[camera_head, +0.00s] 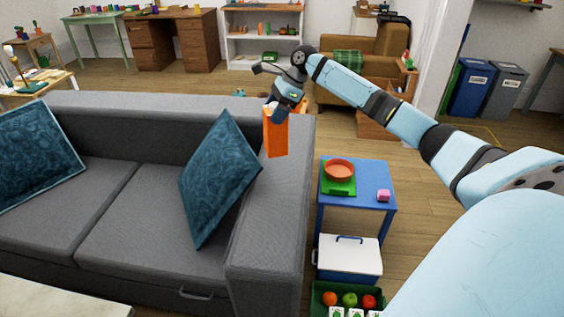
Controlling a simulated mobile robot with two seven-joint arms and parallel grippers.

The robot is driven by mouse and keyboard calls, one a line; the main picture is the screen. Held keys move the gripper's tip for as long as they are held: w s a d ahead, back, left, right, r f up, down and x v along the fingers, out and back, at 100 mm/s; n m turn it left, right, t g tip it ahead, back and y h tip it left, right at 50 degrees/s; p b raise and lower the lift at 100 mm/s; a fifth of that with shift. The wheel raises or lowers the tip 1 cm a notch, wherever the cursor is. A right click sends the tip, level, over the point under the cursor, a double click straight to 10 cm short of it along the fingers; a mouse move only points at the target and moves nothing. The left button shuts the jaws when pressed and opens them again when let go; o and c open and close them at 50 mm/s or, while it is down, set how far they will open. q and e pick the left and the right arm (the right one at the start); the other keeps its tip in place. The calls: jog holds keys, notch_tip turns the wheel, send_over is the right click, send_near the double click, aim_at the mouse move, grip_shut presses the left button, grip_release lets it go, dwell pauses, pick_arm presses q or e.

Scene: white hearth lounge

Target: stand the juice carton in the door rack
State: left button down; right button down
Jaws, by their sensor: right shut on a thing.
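The orange juice carton (276,137) is upright, over or in front of the sofa's right back corner. My right gripper (279,108) is shut on it near its top and hides part of that end. I cannot tell whether the carton's bottom touches the sofa. No door rack can be made out in this view. My left gripper is not in view.
A grey sofa (150,185) with teal cushions (222,180) fills the left. A white-lidded box (348,262) and a green crate (318,301) stand in front.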

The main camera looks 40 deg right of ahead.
aim_at(276, 149)
notch_tip(276, 149, down, 14)
jog(key=shift+r+b, duration=0.15)
jog(key=shift+b, duration=0.95)
notch_tip(276, 149, down, 6)
jog(key=shift+r+b, duration=0.1)
jog(key=shift+b, duration=0.35)
jog(key=shift+c, duration=2.2)
grip_release()
jog(key=shift+f, duration=0.2)
jog(key=o, duration=0.3)
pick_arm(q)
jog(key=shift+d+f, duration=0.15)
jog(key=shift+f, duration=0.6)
